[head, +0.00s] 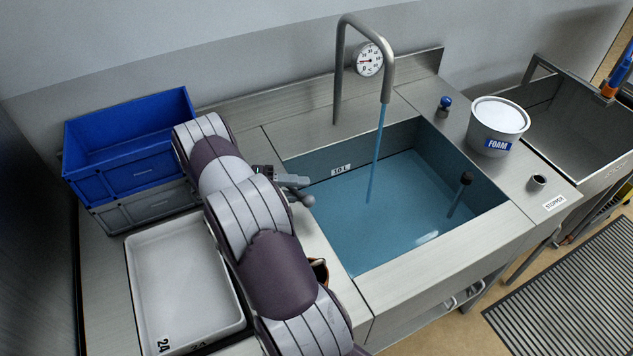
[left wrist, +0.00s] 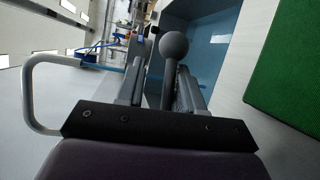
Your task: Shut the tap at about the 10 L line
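The tap's tall bent spout (head: 361,28) stands behind the sink basin (head: 420,132), and a blue stream (head: 378,150) runs from it into the water (head: 395,210). The "10 L" label (head: 341,170) is on the basin's back wall, with the water surface a little below it. A grey ball-ended lever (head: 308,201) is at the basin's left edge. My left gripper (head: 293,184) is at this lever. In the left wrist view, the ball (left wrist: 174,45) and its stem lie between the two spread fingers (left wrist: 161,75), the stem closer to the right finger; contact is unclear. My right gripper is out of view.
A black-topped rod (head: 461,190) stands in the water. A blue crate (head: 130,150) and white tray (head: 180,285) are left. A dial (head: 369,60) is behind.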

